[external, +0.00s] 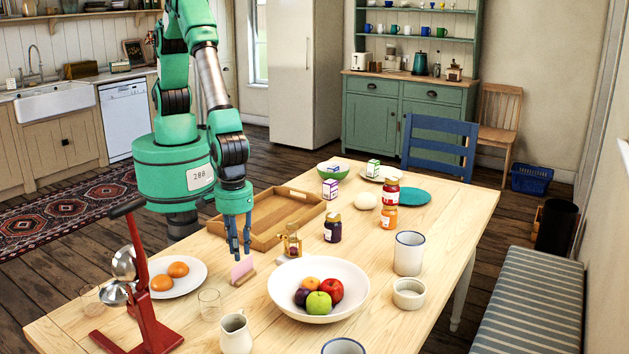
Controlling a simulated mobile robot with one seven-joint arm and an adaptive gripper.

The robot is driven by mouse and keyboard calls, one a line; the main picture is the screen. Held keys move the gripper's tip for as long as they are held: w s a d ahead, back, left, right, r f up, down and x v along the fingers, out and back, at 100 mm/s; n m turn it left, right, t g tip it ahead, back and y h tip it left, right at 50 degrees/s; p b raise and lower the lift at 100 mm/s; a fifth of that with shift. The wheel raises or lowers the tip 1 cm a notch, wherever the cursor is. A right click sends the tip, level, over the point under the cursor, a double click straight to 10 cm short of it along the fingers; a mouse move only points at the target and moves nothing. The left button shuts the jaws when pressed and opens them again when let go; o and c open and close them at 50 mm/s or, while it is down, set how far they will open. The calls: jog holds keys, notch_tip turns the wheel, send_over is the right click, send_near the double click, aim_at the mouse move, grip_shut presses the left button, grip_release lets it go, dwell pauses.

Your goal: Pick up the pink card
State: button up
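My gripper (240,252) points down just above the card in the picture. Its two fingers are apart with a gap between them, and nothing shows between them. The fingertips look apart from the card; the exact height and depth between them cannot be told from this one view.
A wooden tray (285,204) lies behind the card. A red stand (146,300) rises at the front left. The table's right side has free room.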

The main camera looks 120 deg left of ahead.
aim_at(241, 265)
jog(key=shift+f, duration=0.25)
jog(key=shift+a+f+b, duration=0.1)
jog(key=shift+f+b, duration=0.4)
jog(key=shift+f, duration=2.1)
jog(key=shift+f, duration=0.25)
grip_shut()
